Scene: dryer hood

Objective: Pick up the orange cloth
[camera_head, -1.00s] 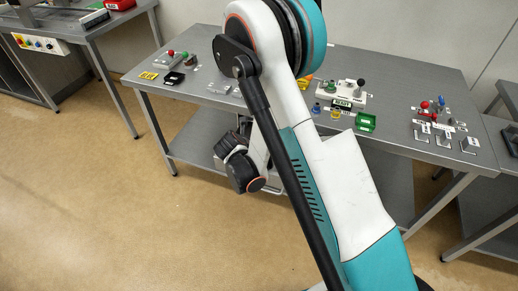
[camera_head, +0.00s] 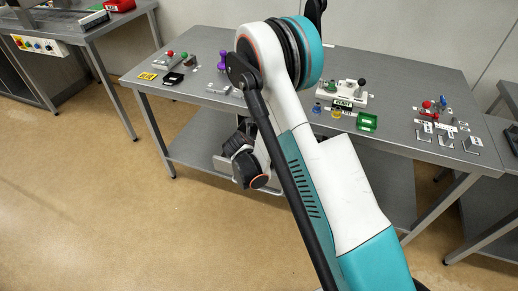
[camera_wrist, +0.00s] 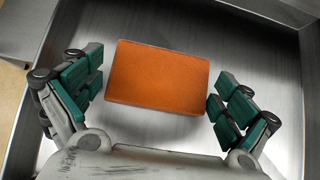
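The orange cloth (camera_wrist: 158,77) shows in the wrist view as a flat, block-like rectangle. It lies on a shiny grey metal surface with raised edges (camera_wrist: 215,42). My gripper (camera_wrist: 156,95) is open, with one green-padded finger left of the cloth and the other close to its right edge. The cloth lies between and slightly beyond the fingers. I cannot tell whether the right finger touches it. In the head view the cloth and my fingertips do not show; my arm stands in front of the table.
The grey table (camera_head: 420,75) carries a green box (camera_head: 367,122), a purple knobbed object (camera_head: 223,60), a white fixture (camera_head: 342,92) and several small parts. A lower shelf (camera_head: 205,140) runs beneath it. Another bench (camera_head: 75,25) stands at left. The floor in front is clear.

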